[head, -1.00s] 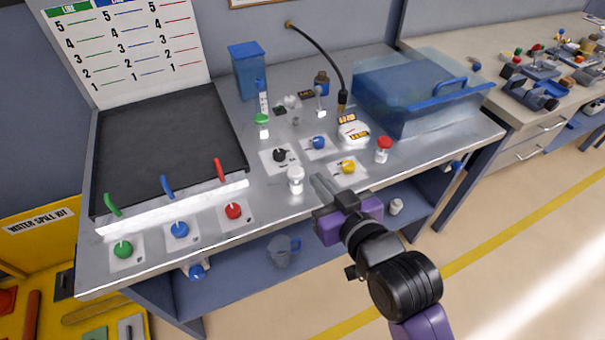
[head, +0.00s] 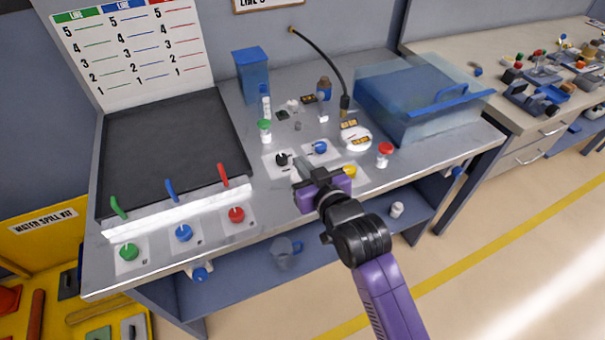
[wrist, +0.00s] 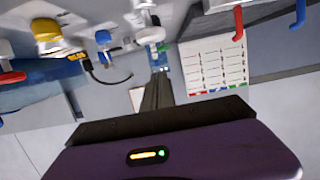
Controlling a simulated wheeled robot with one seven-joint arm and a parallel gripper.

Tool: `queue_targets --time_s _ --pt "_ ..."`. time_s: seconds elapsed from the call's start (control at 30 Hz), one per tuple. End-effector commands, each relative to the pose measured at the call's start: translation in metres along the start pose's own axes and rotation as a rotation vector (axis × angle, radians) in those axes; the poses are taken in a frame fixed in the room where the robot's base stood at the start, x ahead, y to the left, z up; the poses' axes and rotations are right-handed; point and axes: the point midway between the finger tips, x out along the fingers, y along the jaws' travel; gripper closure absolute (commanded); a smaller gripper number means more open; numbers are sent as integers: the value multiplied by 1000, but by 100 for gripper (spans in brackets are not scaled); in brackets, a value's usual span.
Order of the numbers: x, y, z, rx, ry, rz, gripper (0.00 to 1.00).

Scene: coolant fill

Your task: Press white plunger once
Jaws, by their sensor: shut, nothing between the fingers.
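The white plunger (wrist: 150,34) shows in the wrist view just beyond my fingertips, with a white cap on a pale stem. In the head view it is mostly hidden behind my gripper (head: 299,168), which is at the front middle of the bench. My gripper also shows in the wrist view (wrist: 157,80), its dark fingers together and empty, pointing toward the plunger. I cannot tell whether the fingertips touch the cap.
Close by are a black knob (head: 282,160), a blue knob (head: 320,147), a yellow knob (head: 350,171) and a red-capped plunger (head: 385,153). A green-topped plunger (head: 265,130) stands behind. A clear blue bin (head: 425,105) fills the right end.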

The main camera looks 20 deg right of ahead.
Motion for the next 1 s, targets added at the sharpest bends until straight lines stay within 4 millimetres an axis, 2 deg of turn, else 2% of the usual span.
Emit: queue_targets --time_s 0.1,0.23,0.77,1.0 --pt "3 0 20 0 -5 1 100" --pt "7 0 32 -1 -3 1 100" --pt "9 0 42 -1 -1 0 100" --pt "15 0 67 -1 -2 0 100"
